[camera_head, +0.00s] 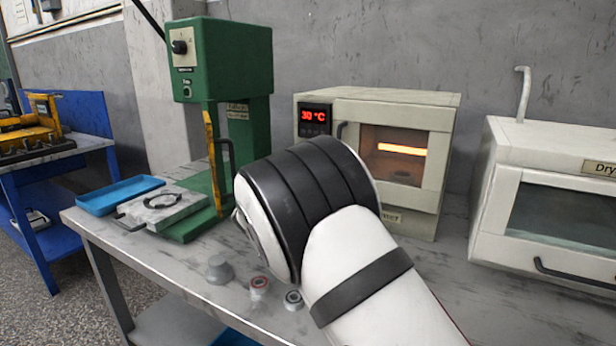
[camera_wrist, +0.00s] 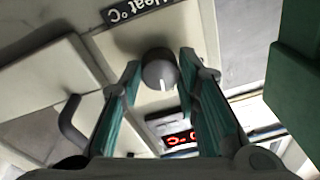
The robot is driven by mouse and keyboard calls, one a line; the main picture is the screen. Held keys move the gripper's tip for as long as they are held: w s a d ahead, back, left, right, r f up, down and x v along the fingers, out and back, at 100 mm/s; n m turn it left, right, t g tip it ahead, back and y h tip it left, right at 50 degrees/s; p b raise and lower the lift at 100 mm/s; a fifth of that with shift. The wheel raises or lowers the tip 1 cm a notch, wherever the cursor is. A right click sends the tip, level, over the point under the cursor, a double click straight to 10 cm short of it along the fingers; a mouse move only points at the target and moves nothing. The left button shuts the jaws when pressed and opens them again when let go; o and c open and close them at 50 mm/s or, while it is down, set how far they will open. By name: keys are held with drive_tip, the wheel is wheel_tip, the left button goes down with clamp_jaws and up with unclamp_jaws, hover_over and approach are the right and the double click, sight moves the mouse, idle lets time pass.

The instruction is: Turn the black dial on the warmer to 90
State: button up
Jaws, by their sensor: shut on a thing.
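The display also shows in the wrist view (camera_wrist: 180,138), upside down. In the head view my arm hides the gripper and the dial.
A green press (camera_head: 240,60) stands left of the warmer with a blue tray (camera_head: 120,194) beside it. A white dryer (camera_head: 550,145) stands to the right. Small metal parts, including a red-ringed one (camera_head: 259,287), lie on the grey bench (camera_head: 200,312) near its front edge.

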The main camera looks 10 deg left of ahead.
drive_tip(key=m+b, duration=0.4)
drive_tip(key=m, duration=0.2)
drive_tip(key=m+g+h+b, duration=0.1)
drive_tip(key=m+b, duration=0.3)
drive_tip(key=m, duration=0.3)
drive_tip(key=shift+a, duration=0.2)
drive_tip(key=shift+m, duration=0.4)
drive_tip(key=o, duration=1.2)
drive_tip(key=shift+c, duration=0.2)
drive_tip(key=shift+r+h, duration=0.1)
drive_tip(key=shift+h, duration=0.3)
